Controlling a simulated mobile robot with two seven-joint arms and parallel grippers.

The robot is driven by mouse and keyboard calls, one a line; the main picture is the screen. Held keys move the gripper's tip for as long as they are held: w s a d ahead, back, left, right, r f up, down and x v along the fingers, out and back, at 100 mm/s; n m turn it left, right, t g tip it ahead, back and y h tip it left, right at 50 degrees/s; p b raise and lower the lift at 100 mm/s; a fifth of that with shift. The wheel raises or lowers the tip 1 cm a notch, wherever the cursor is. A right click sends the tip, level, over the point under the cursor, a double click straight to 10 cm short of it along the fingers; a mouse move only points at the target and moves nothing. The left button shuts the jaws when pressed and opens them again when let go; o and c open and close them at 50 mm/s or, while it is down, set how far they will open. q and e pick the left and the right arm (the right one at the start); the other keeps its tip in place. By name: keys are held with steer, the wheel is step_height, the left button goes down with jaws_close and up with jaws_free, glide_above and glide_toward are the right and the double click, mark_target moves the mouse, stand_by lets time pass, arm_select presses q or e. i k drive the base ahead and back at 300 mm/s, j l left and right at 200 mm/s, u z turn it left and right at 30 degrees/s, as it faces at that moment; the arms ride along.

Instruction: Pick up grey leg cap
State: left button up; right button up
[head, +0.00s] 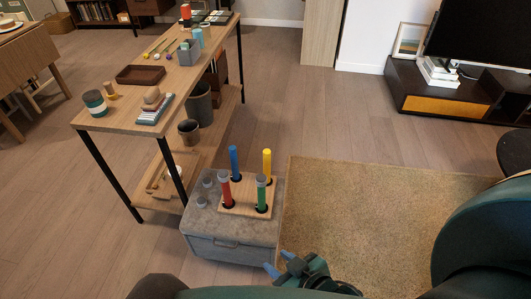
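Small grey leg caps stand on the left part of a grey box-like ottoman (228,246): one grey leg cap (208,182) farther back and another grey leg cap (201,202) nearer. A wooden board (246,207) on the ottoman holds four upright legs: blue (234,162), yellow (267,164), red (225,194) and green (261,197). My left gripper is not in view.
A long wooden table (130,118) with black legs stands behind and left, carrying a brown tray (140,75) and other items. Bins sit on its lower shelf. A tan rug (390,215) lies open to the right. A TV stand (425,105) is far right.

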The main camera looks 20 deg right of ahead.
mark_target(201, 201)
steer(key=i+j, duration=0.1)
steer(key=j, duration=1)
steer(key=i+j, duration=0.15)
steer(key=i, duration=0.3)
steer(key=i+j, duration=0.2)
steer(key=i, duration=0.25)
steer(key=u, duration=0.05)
